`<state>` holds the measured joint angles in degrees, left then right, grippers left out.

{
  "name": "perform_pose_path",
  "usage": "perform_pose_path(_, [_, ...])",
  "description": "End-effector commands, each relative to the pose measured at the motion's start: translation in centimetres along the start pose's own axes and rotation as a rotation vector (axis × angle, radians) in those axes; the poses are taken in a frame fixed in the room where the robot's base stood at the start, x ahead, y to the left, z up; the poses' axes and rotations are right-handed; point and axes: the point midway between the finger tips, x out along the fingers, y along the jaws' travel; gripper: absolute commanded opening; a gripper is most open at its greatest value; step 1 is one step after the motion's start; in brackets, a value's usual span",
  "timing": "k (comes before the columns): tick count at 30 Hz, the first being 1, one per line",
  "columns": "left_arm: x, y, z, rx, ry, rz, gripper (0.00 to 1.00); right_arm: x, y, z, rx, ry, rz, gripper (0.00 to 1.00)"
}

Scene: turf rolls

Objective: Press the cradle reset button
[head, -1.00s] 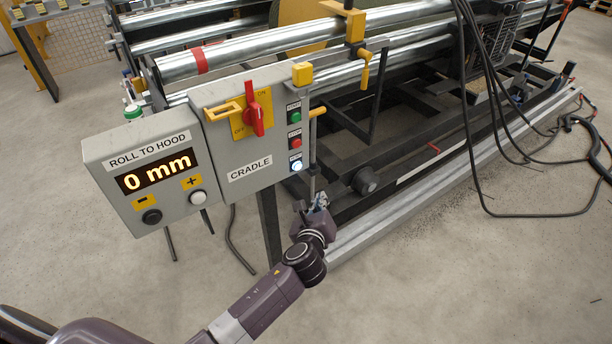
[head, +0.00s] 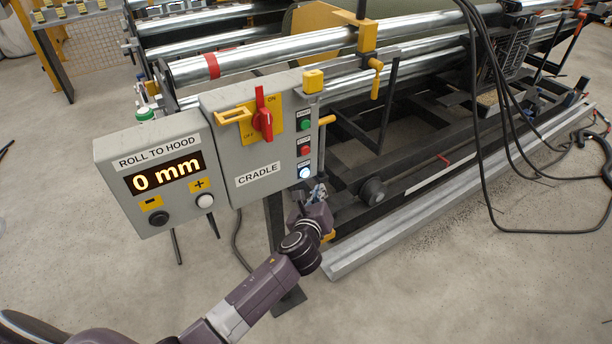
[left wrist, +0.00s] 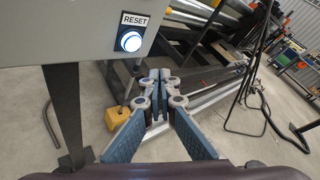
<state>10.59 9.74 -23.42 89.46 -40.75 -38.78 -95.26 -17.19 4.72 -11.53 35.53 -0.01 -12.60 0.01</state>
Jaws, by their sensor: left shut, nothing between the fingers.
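The cradle reset button (head: 305,172) is a round, lit white button, the lowest on the right side of the grey cradle control box (head: 258,195). In the left wrist view the reset button (left wrist: 131,41) glows under a RESET label at the upper left. My left gripper (head: 318,192) is just below and to the right of the button in the head view. In the left wrist view the left gripper (left wrist: 160,78) is shut and empty, its tips to the right of and below the button, apart from it. My right gripper is not in view.
Above reset sit a red button (head: 306,151) and a green button (head: 306,126). A red switch (head: 263,115) is on the box face. A display box (head: 150,215) reading 0 mm adjoins it. Steel rollers (head: 260,55) and black cables (head: 490,150) lie behind and right.

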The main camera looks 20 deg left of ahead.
Motion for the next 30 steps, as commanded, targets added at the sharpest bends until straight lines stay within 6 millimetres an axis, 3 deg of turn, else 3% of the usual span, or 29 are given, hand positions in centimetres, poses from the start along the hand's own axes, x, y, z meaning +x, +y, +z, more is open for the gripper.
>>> perform_pose_path(12, [2.8,2.0,2.0,0.000,0.001,0.001,0.00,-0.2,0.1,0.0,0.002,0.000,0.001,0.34])
perform_pose_path(30, [2.9,2.1,2.1,-0.001,0.001,0.000,0.00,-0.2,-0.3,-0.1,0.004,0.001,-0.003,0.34])
